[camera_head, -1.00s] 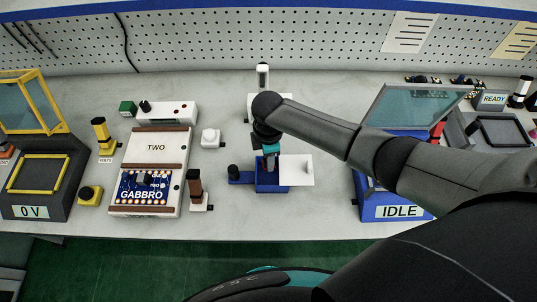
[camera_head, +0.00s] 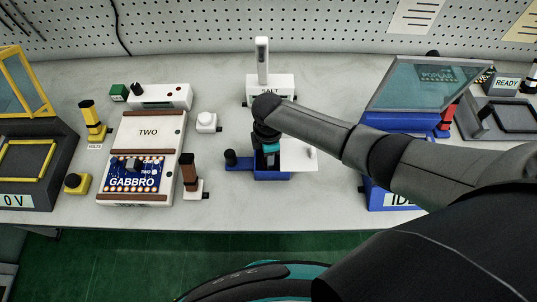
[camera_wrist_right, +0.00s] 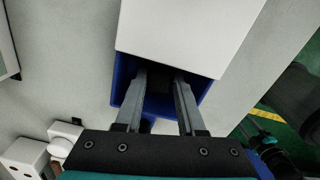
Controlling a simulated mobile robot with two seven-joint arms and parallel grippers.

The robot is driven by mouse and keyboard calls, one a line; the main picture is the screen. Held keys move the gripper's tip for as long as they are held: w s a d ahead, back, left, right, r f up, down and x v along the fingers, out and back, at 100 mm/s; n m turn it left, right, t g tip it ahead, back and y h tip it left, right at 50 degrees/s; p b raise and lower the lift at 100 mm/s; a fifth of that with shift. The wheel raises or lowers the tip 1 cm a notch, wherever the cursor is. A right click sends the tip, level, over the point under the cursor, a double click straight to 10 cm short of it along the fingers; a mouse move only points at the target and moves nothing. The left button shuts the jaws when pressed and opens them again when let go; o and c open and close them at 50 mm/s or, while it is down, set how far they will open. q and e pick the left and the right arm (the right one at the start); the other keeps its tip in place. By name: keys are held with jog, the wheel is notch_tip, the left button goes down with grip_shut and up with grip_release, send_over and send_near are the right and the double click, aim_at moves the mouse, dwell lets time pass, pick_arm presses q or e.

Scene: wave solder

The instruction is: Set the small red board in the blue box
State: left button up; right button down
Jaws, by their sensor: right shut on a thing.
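The blue box (camera_head: 271,175) stands open near the front of the bench, with a white lid plate (camera_head: 305,160) on its right. In the right wrist view the box (camera_wrist_right: 124,72) lies under my fingers, partly covered by the white plate (camera_wrist_right: 185,30). My right gripper (camera_head: 268,160) is over the box, pointing down. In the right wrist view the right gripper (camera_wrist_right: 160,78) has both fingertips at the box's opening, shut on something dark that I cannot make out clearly. No red board can be made out; one may be hidden there. My left gripper is out of view.
A white SALT stand (camera_head: 270,86) is behind the box. A white fixture (camera_head: 149,130) with a blue GABBRO board (camera_head: 134,172) is left, beside a brown-handled clamp (camera_head: 190,172). A blue IDLE machine with a glass lid (camera_head: 425,85) is right.

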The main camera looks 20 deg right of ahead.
jog(key=shift+f+b, duration=0.4)
jog(key=shift+f, duration=0.1)
dwell(0.5)
jog(key=shift+c, duration=2.2)
grip_release()
jog(key=shift+r, duration=0.1)
notch_tip(320, 180, up, 15)
jog(key=p, duration=0.3)
